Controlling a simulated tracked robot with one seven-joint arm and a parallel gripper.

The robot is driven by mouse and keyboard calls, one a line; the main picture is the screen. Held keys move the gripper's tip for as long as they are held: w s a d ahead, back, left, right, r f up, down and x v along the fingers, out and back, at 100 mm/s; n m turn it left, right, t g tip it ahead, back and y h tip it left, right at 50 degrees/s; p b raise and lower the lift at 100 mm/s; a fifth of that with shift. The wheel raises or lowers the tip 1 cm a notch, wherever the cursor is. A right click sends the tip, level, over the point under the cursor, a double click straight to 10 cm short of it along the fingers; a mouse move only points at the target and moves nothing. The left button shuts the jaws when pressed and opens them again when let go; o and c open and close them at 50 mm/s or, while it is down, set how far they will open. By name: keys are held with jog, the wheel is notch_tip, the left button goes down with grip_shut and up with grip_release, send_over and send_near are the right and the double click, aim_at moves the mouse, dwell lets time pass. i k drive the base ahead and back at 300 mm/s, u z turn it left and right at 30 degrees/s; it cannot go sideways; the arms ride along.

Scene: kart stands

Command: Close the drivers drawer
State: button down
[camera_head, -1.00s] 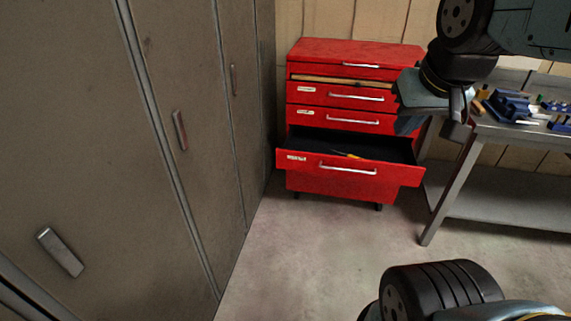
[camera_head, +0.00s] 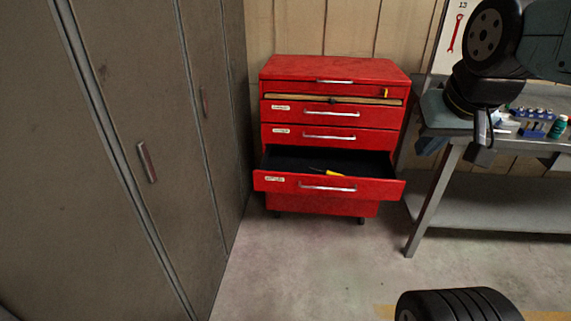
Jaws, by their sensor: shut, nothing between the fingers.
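A red tool cabinet (camera_head: 335,69) stands against the back wall. Its lower drawer (camera_head: 328,187) is pulled out toward me, with a silver handle across its front and a small label too small to read. A yellow and black tool (camera_head: 330,172), perhaps a screwdriver, lies inside. The drawers above it look closed, except for a thin wooden-coloured gap below the top one. My gripper (camera_head: 481,152) is at the upper right, pointing down in front of the workbench, to the right of the cabinet and apart from the drawer. Its fingers are shut and empty.
Grey metal lockers (camera_head: 130,120) line the left side. A grey workbench (camera_head: 440,127) with blue tool holders (camera_head: 533,115) stands right of the cabinet, one leg close to it. Clear concrete floor (camera_head: 300,270) lies in front of the drawer.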

aim_at(369, 174)
jog(key=z, duration=0.3)
jog(key=i, duration=1.8)
jog(key=u, duration=0.6)
jog(key=k, duration=0.8)
jog(key=u, duration=0.25)
jog(key=i, duration=0.8)
jog(key=z, duration=0.1)
